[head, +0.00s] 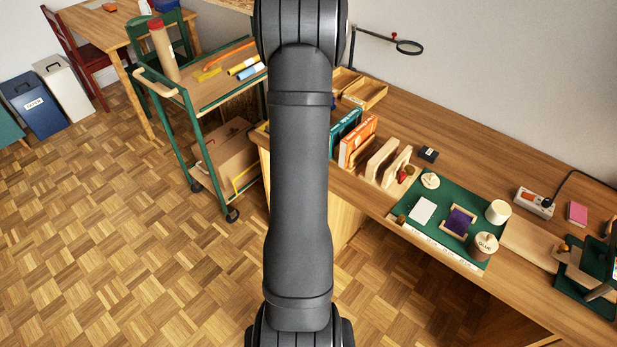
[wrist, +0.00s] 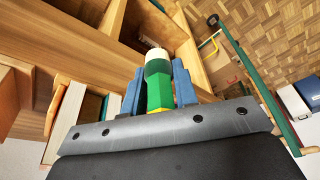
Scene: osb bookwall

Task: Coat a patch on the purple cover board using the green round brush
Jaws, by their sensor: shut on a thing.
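The purple cover board (head: 459,222) lies in a light wooden frame on the green mat (head: 432,202) on the right-hand desk. A tan pot marked GLUE (head: 485,247) stands on the mat just right of it. In the wrist view, my gripper (wrist: 157,84) is shut with its blue fingers on either side of the green round brush (wrist: 158,90). The brush has a green body and a pale end pointing away from the gripper. My gripper and the brush are not visible in the head view, where my arm fills the middle.
A white cup (head: 498,211), a white card (head: 422,210) and a pale round item (head: 430,181) are on the mat. Books (head: 357,142) and wooden stands (head: 388,163) stand left of it. A power strip (head: 534,202) is behind right. A green trolley (head: 203,100) stands left.

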